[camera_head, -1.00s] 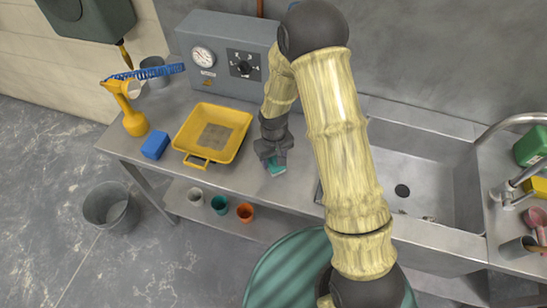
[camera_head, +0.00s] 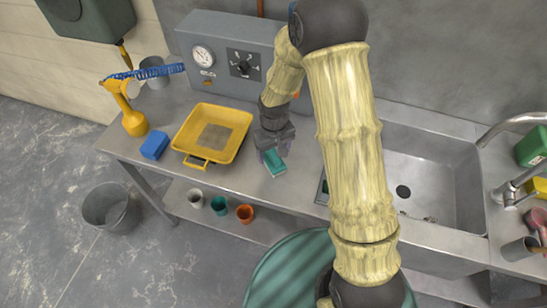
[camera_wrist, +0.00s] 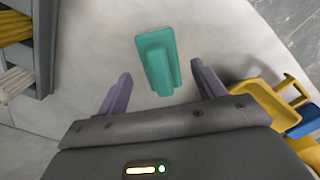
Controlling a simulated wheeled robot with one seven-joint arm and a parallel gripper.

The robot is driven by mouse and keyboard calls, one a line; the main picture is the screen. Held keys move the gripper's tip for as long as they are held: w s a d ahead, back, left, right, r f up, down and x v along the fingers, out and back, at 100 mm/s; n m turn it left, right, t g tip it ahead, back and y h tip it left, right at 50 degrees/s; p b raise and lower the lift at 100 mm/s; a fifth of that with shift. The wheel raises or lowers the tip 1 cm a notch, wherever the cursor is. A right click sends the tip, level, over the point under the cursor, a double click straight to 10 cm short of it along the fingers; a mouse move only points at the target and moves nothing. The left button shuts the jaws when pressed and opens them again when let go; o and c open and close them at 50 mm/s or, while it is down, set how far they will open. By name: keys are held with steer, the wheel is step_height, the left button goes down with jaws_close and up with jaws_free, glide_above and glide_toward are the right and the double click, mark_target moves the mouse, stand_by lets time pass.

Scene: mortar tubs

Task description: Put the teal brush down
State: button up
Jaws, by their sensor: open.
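The teal brush (camera_head: 274,161) lies on the metal bench top, right of the yellow tray and near the bench's front edge. In the wrist view the brush (camera_wrist: 158,60) lies flat, its near end between the fingertips with clear gaps on both sides. My gripper (camera_head: 270,158) is open and empty over the brush. Its two purple-grey fingers also show in the wrist view (camera_wrist: 157,84), apart from the brush. The brush's underside is hidden.
A yellow tray (camera_head: 240,122) and a blue block (camera_head: 154,145) sit to the left. A grey gauge box (camera_head: 222,65) stands behind. A sink (camera_head: 435,190) is on the right. Several cups stand on the lower shelf. Bare bench lies around the brush.

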step_height(320, 180, up, 8)
steer(key=shift+f+b, duration=0.1)
steer(key=shift+b, duration=0.35)
stand_by(0.4)
steer(key=s+d+r+m+t, duration=0.2)
steer(key=s+d+r+m, duration=0.3)
steer(key=s+d, duration=0.7)
steer(key=shift+d+r+t, duration=0.3)
steer(key=shift+d+r, duration=0.35)
steer(key=shift+r, duration=0.2)
steer(key=shift+o, duration=0.5)
steer(key=n+g+b, duration=0.3)
steer(key=n+b, duration=0.2)
glide_above(274, 154)
steer(key=shift+w+f, duration=0.1)
steer(key=shift+f, duration=0.75)
